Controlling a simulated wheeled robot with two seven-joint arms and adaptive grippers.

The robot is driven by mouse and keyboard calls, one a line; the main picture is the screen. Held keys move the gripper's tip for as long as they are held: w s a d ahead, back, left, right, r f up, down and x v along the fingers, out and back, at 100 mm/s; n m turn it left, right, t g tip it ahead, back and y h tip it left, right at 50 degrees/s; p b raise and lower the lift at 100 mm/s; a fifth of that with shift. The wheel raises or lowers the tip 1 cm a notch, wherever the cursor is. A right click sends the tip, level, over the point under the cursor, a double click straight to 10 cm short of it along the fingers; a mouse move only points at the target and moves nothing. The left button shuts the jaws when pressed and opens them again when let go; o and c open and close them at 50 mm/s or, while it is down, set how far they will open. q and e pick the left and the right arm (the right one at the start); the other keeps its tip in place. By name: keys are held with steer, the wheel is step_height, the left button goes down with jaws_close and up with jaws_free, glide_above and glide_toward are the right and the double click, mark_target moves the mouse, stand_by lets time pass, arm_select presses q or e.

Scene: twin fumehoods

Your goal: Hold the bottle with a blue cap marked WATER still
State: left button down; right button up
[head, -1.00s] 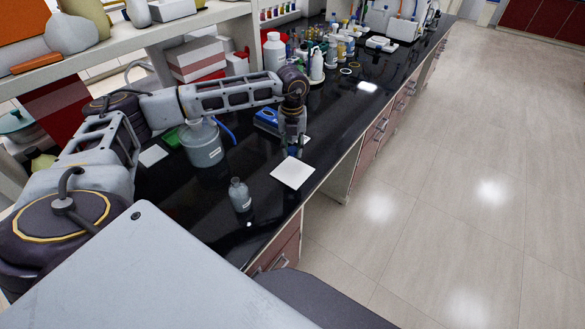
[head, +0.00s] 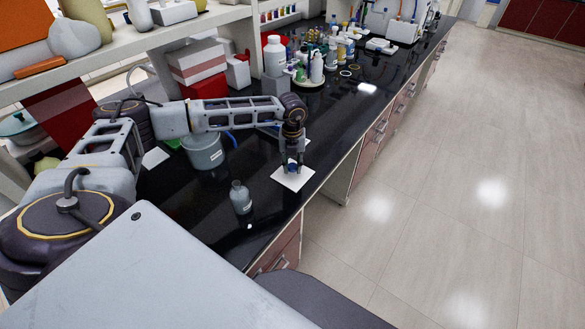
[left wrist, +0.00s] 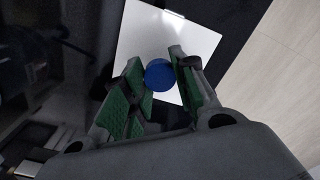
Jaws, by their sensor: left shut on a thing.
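A small grey bottle (head: 240,198) stands upright on the black bench in the head view, with no cap visible on its neck. Any writing on it is too small to read. My left gripper (head: 292,168) is over a white square tile (head: 288,183), to the right of and beyond the bottle. It is shut on a round blue cap, seen in the left wrist view (left wrist: 160,75) between the green-padded fingers, with the tile behind it. I cannot tell whether the cap touches the tile. My right gripper is not in view.
A larger grey labelled container (head: 205,152) stands behind the bottle, below my left arm. A white bottle (head: 274,57) and several small bottles crowd the far bench. The bench's front edge runs close to the tile. Bare bench surrounds the small bottle.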

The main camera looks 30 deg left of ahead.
mark_target(292, 166)
arm_select(q)
step_height(292, 166, down, 2)
steer(key=shift+f, duration=0.25)
steer(key=shift+f, duration=0.1)
steer(key=c, duration=1.1)
jaws_free()
steer(key=shift+c, duration=0.2)
step_height(292, 166, up, 12)
steer(key=b, duration=0.2)
steer(key=shift+s, duration=0.1)
stand_by(0.4)
